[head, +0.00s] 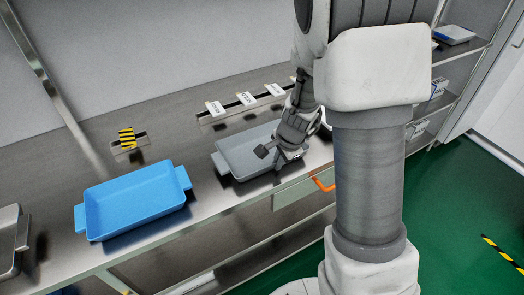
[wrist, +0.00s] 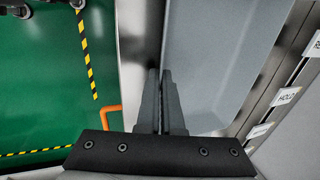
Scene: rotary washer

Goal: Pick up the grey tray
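The grey tray (head: 240,152) is a shallow rectangular dish on the steel counter, partly hidden by my arm. It also shows in the wrist view (wrist: 205,65), filling the middle right. My gripper (head: 279,165) is at its near right side, by the front rim. In the wrist view my gripper's fingers (wrist: 160,72) are close together, with the tray's rim line running between their tips. They look shut on that rim. The tray appears to rest on the counter; any small lift cannot be told.
A blue tray (head: 137,203) sits left on the counter (head: 205,190), and part of a metal tray (head: 10,240) is at the far left. Label cards (head: 247,98) stand behind. An orange handle (head: 322,184) is below the front edge. Green floor (head: 460,190) lies right.

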